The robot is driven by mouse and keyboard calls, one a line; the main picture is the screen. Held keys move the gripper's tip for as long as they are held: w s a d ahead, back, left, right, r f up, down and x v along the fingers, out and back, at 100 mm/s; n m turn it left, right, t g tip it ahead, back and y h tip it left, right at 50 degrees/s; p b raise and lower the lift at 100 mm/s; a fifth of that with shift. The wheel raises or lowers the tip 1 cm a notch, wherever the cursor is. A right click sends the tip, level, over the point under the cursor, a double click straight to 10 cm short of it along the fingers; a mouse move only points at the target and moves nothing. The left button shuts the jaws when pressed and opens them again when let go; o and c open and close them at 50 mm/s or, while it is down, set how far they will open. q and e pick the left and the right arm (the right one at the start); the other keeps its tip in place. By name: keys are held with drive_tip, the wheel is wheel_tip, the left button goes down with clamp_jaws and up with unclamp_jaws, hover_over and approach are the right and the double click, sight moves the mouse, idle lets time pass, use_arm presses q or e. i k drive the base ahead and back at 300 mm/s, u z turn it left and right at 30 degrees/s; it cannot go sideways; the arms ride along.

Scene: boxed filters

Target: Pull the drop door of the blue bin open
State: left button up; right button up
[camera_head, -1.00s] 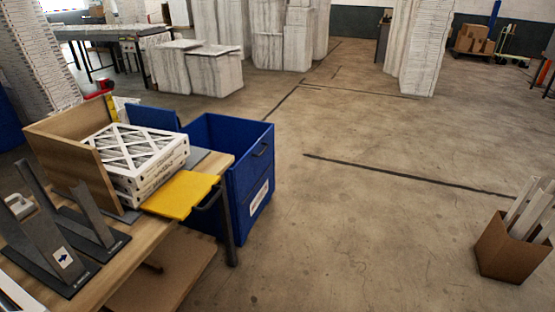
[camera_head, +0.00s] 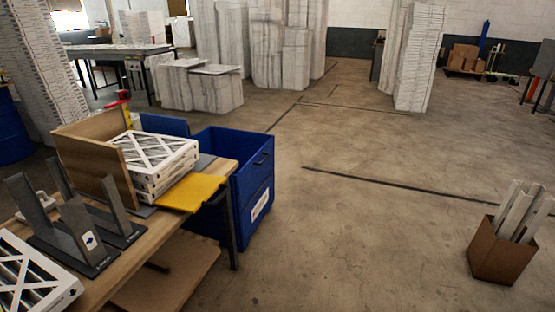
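The blue bin (camera_head: 236,172) stands on the floor just behind the right end of the wooden workbench. Its front panel (camera_head: 259,185) faces right, with a dark handle (camera_head: 261,158) near the top and a white label below. The panel looks upright and closed against the bin. The bin's top is open, and its lower left part is hidden by the bench. Neither of my grippers shows in the view.
The wooden bench (camera_head: 137,256) at the left carries stacked white filters (camera_head: 155,158), a yellow plate (camera_head: 190,193) and grey metal stands (camera_head: 78,232). A cardboard box (camera_head: 497,252) with white strips stands at right. The floor between the bin and this box is clear.

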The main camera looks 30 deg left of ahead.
sight(251, 177)
drive_tip(key=i, duration=1.9)
drive_tip(key=u, duration=0.6)
drive_tip(key=i, duration=1.6)
drive_tip(key=u, duration=2)
drive_tip(key=i, duration=0.75)
drive_tip(key=u, duration=0.55)
